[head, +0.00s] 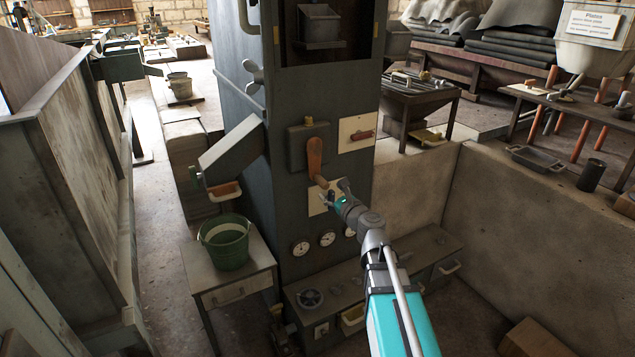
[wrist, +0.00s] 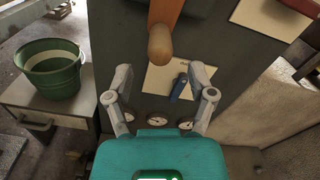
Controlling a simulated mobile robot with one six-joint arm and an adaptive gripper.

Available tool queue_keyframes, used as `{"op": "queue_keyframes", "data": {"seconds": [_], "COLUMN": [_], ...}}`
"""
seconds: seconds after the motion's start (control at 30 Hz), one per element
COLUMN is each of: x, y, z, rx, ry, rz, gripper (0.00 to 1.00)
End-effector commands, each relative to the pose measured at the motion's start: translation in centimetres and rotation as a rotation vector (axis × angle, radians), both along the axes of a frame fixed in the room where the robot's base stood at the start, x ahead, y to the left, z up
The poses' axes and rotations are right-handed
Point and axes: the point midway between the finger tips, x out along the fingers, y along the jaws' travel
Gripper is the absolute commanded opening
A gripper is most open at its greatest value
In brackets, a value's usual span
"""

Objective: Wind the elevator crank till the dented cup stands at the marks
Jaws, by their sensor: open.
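The elevator (head: 348,90) is a tall dark grey casing. A cup (head: 320,24) shows in the window near its top; I cannot make out a dent or the marks. The crank (head: 315,155) has an orange-brown arm hanging down from a dark mount on the casing's front. Its rounded wooden handle (wrist: 161,43) sticks out from the lower end, at the top middle of the wrist view. My gripper (wrist: 161,75) is open and empty, its fingers apart just below the handle in that view. In the head view my gripper (head: 335,190) is right beside the handle.
A blue lever (wrist: 179,88) on a cream plate lies beyond my fingers. A red handle (head: 362,135) sits right of the crank, and gauges (head: 327,239) sit below. A green bucket (head: 225,246) stands on a small table at left. A low wall (head: 535,225) bounds the right.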

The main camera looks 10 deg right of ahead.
Motion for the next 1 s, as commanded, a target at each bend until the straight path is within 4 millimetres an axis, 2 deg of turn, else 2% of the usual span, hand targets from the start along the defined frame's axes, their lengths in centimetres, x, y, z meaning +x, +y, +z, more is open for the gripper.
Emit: {"op": "queue_keyframes", "data": {"seconds": [0.03,0.1,0.4,0.6,0.93,0.97,1.0], "x": [1.2,2.2,5.8,6.7,6.8,6.8,6.8], "y": [0.3,0.7,1.9,2.3,2.4,2.4,2.4], "z": [0.0,0.0,0.0,0.0,0.0,0.0,0.0], "rx": [0.000,0.000,0.000,0.000,0.000,0.000,0.000], "ry": [0.000,0.000,-0.001,-0.001,0.000,0.000,0.000], "rz": [0.001,0.002,0.001,0.001,0.002,0.002,0.002], "gripper": [0.71,0.71,0.71,0.71,0.71,0.69,0.62]}}
